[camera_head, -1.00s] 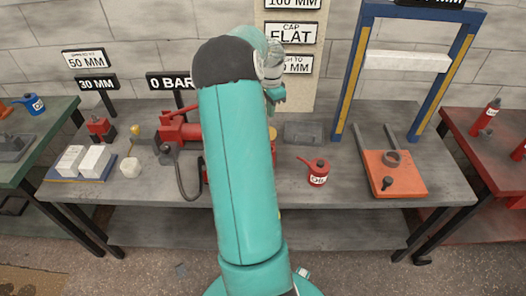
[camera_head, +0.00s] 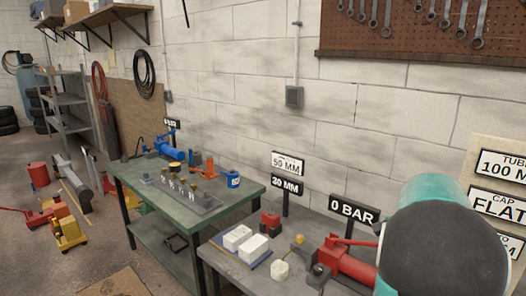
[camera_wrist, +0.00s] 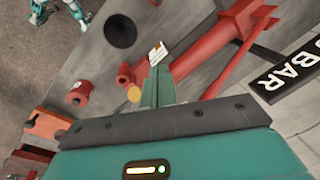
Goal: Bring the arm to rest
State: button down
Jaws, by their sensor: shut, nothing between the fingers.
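My arm (camera_head: 440,250) fills the lower right of the head view, its dark rounded joint facing the camera. The gripper itself is hidden there. In the wrist view my gripper (camera_wrist: 158,85) shows as two teal fingers pressed together, with nothing between them. Its fingertips point toward a red hand pump (camera_wrist: 215,45) on the grey bench. I cannot tell the gap between fingertips and pump. The pump also shows in the head view (camera_head: 345,262), partly behind my arm.
The "0 BAR" sign (camera_head: 354,210) stands close left of my arm. White blocks (camera_head: 245,241) lie on the grey bench. A green bench (camera_head: 235,194) stands left. In the wrist view a red can (camera_wrist: 80,95) and an orange plate (camera_wrist: 45,123) lie left.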

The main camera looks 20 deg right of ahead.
jog(key=w+a+r+n+t, duration=0.1)
jog(key=a+r+n, duration=0.3)
jog(key=a, duration=0.7)
jog(key=a+r+n+t, duration=0.1)
jog(key=a+r+n, duration=0.25)
jog(key=a, duration=0.75)
jog(key=s+a+n+t, duration=0.1)
jog(key=s+a+n, duration=0.4)
jog(key=a, duration=0.4)
jog(key=s+a+n+t, duration=0.1)
jog(key=s+a+n, duration=0.3)
jog(key=a+n, duration=0.2)
jog(key=a, duration=0.2)
jog(key=shift+s+a+f, duration=0.3)
jog(key=shift+s+a, duration=0.05)
jog(key=shift+d, duration=0.15)
